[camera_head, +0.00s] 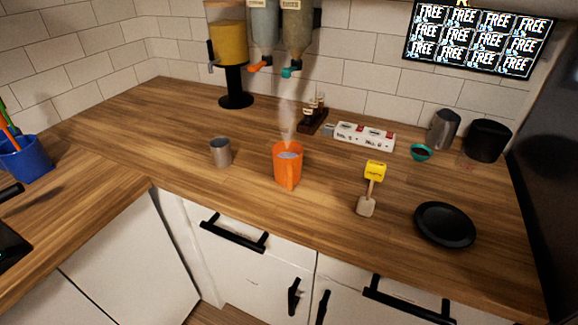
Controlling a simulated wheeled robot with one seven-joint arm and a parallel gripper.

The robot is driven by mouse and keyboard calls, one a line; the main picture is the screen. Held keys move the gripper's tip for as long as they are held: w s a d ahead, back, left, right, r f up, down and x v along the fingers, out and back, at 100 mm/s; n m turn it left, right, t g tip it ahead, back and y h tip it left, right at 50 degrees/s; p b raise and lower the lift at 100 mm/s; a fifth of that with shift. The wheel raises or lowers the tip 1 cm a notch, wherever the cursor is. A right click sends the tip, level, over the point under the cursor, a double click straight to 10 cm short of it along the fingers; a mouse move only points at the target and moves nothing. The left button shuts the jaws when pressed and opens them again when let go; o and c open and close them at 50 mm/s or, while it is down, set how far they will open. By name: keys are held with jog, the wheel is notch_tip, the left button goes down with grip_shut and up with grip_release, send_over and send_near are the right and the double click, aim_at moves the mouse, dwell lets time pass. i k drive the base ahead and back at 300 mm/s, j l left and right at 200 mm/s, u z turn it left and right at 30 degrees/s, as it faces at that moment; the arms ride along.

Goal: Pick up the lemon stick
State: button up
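The lemon stick (368,192) appears to be the item with a yellow labelled block at its top, a thin stick and a pale, wider lower end. It is on the wooden counter, right of the orange mug, with its pale end toward the front edge. Nothing touches it. I cannot make out my gripper in this view. Dark parts show at the left edge, but I cannot tell what they are.
A steaming orange mug (287,166) and a grey metal cup (220,152) stand left of the stick. A black plate (445,224) lies to its right. A white labelled box (364,137) and a small teal bowl (421,152) are behind. A blue holder (27,160) stands far left.

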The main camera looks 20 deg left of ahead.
aim_at(374, 171)
jog(key=u, duration=0.45)
jog(key=i+l+u, duration=0.2)
jog(key=u, duration=0.2)
jog(key=i+l+u, duration=0.15)
jog(key=u, duration=0.25)
jog(key=l+u, duration=0.4)
jog(key=i+j, duration=0.05)
